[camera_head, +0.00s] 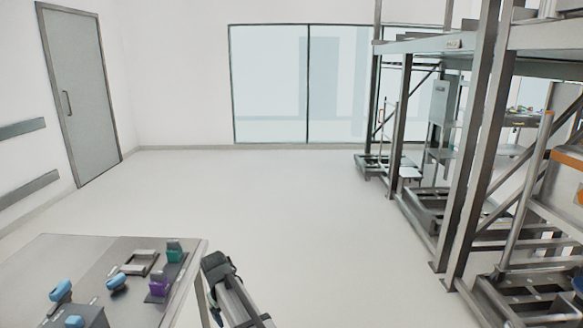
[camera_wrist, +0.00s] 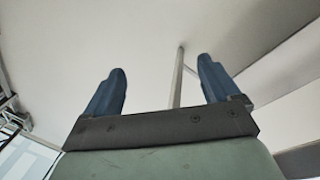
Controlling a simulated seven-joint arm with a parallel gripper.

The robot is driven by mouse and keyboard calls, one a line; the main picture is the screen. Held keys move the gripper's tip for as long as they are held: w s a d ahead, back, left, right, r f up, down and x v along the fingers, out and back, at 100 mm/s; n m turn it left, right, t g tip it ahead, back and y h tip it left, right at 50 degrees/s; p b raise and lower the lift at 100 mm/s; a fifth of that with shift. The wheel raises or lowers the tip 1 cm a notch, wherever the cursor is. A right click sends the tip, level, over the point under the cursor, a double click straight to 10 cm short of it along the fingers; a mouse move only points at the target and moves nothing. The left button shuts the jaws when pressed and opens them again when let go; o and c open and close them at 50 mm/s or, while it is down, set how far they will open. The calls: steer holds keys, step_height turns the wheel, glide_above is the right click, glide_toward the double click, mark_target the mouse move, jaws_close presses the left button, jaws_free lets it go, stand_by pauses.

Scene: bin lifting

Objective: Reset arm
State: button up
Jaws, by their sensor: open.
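My gripper (camera_wrist: 160,66) shows in the wrist view with its two blue fingers spread apart and nothing between them. Behind the fingers are a pale, plain surface and a thin grey post (camera_wrist: 178,78); the post appears between the fingers, and I cannot tell how far off it is. I cannot make out the gripper fingers in the head view.
In the head view, a grey table (camera_head: 85,255) at the lower left bears blue-topped items (camera_head: 117,283), a teal block (camera_head: 174,251), a purple block (camera_head: 158,287) and a grey frame (camera_head: 140,263). Metal racks (camera_head: 470,150) line the right. The middle floor (camera_head: 270,210) is clear.

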steer(key=s+d+f+m+g, duration=0.2)
steer(key=s+d+f, duration=0.6)
steer(key=d+f, duration=0.45)
steer(key=s+d+f+m+g, duration=0.2)
steer(key=s+d+f, duration=0.6)
steer(key=d+f, duration=0.45)
steer(key=s+d+f+m+g, duration=0.1)
steer(key=s+d+f, duration=0.2)
steer(key=s, duration=0.6)
steer(key=s+d+f+m+g+y, duration=0.1)
steer(key=s+d+f, duration=0.3)
steer(key=s, duration=0.6)
steer(key=s+d+f+m+g, duration=0.2)
steer(key=s+d+f+m, duration=0.1)
steer(key=s, duration=0.7)
steer(key=shift+d+f, duration=0.45)
steer(key=shift+f, duration=0.5)
